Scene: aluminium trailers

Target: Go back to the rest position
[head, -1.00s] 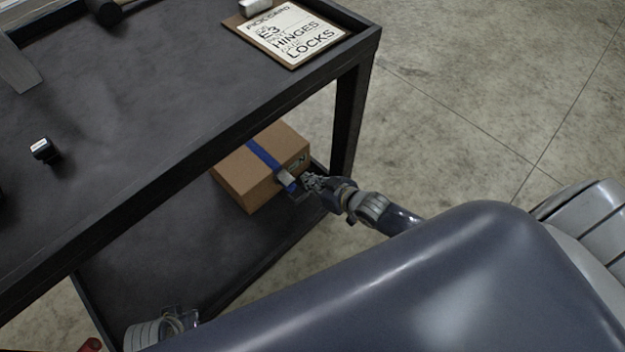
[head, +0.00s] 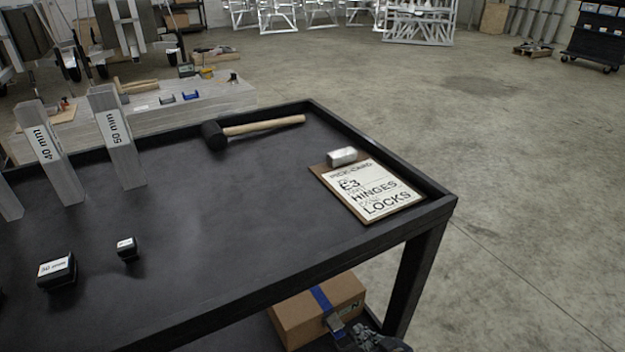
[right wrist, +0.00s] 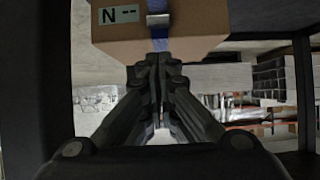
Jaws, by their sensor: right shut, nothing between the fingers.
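My right gripper (head: 365,338) shows at the bottom edge of the head view, low beside the table's lower shelf. In the right wrist view its fingers (right wrist: 157,68) are together and hold nothing. A cardboard box (head: 318,312) with a blue strap stands on the lower shelf, right by the fingertips. In the right wrist view the box (right wrist: 205,22) is just beyond the fingertips, with a label reading "N" and a metal buckle on the strap. I cannot tell whether the fingers touch it. My left gripper is not in view.
The black table (head: 220,215) carries a mallet (head: 250,128), a clipboard with a pick card (head: 370,190), upright metal profiles (head: 115,135) and small black boxes (head: 57,270). A table leg (head: 415,275) stands close to my right gripper.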

